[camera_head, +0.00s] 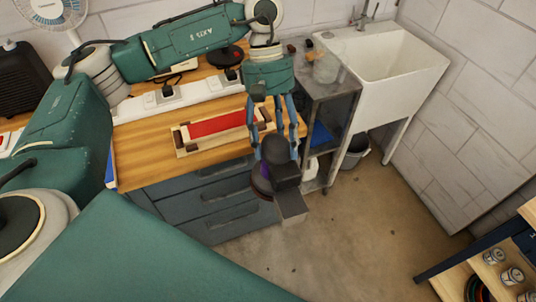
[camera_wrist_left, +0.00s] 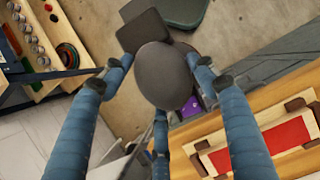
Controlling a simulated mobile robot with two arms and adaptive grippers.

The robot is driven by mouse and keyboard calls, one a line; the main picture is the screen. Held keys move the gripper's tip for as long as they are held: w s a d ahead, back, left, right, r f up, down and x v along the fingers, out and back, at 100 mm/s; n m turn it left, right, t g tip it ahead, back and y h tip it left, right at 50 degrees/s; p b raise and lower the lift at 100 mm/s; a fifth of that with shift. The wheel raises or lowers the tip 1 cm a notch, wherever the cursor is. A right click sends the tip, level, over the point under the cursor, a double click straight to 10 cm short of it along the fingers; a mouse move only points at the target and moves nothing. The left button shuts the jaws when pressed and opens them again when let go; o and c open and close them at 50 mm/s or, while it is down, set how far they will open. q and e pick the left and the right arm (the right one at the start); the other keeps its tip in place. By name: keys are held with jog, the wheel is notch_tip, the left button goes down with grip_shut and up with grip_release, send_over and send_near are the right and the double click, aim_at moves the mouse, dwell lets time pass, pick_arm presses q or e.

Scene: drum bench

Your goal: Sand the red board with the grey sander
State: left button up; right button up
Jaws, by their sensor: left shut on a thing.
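The red board (camera_head: 217,124) lies on the wooden bench top, in a light wood frame with dark brown end pieces. It also shows at the lower right of the left wrist view (camera_wrist_left: 269,142). My left gripper (camera_head: 278,143) is shut on the grey sander (camera_head: 287,172), a dark rounded body with a purple part and a flat box at its back. In the left wrist view the sander (camera_wrist_left: 161,76) sits between the blue fingers. The sander is in the air off the bench's front edge, right of and nearer than the board. My right gripper is not in view.
The wooden bench (camera_head: 139,142) has grey drawers below. A white power strip (camera_head: 180,96) lies behind the board. A grey metal shelf (camera_head: 322,87) and a white sink (camera_head: 393,56) stand to the right. Open floor (camera_head: 340,245) lies in front.

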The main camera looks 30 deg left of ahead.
pick_arm(q)
jog(key=w+a+r+n+t+y+p, duration=0.15)
jog(key=w+a+r+n+t, duration=0.3)
jog(key=w+a+n, duration=0.55)
jog(key=w+a+r+n+t+y+p, duration=0.1)
jog(key=w+a+r+n+t+p, duration=0.3)
jog(key=a+n, duration=0.8)
pick_arm(e)
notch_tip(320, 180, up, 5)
jog(key=b, duration=0.1)
pick_arm(q)
jog(key=d+f+n+b, duration=0.2)
jog(key=d+f+b, duration=0.1)
jog(key=f+b, duration=0.2)
jog(key=shift+w+d+f+n, duration=0.25)
jog(key=shift+w+n, duration=0.05)
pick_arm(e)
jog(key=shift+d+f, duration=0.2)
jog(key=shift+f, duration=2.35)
pick_arm(q)
jog(key=shift+s+f, duration=0.1)
jog(key=shift+f, duration=0.2)
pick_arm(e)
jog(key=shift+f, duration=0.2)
pick_arm(q)
jog(key=shift+s+a+f+b, duration=0.1)
jog(key=shift+s+a+b, duration=0.1)
jog(key=shift+b, duration=0.1)
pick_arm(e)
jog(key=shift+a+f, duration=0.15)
